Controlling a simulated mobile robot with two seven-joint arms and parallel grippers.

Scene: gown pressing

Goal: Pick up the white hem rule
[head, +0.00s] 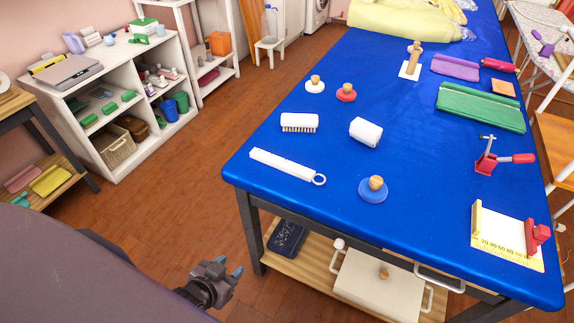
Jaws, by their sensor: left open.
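The white hem rule (284,165) is a long flat white bar with a ring at its right end. It lies flat near the front left edge of the blue-topped table (330,210). My left gripper (232,271) is low in the picture, off the table's left front corner and apart from the rule. Its two blue-tipped fingers are spread and hold nothing. My right gripper is not in view.
A white-bodied brush (299,121), a white block (365,131) and a blue disc with a wooden knob (372,192) stand around the rule. A red clamp (488,160) and white measuring board (503,230) are at right. White shelves (125,95) stand at left.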

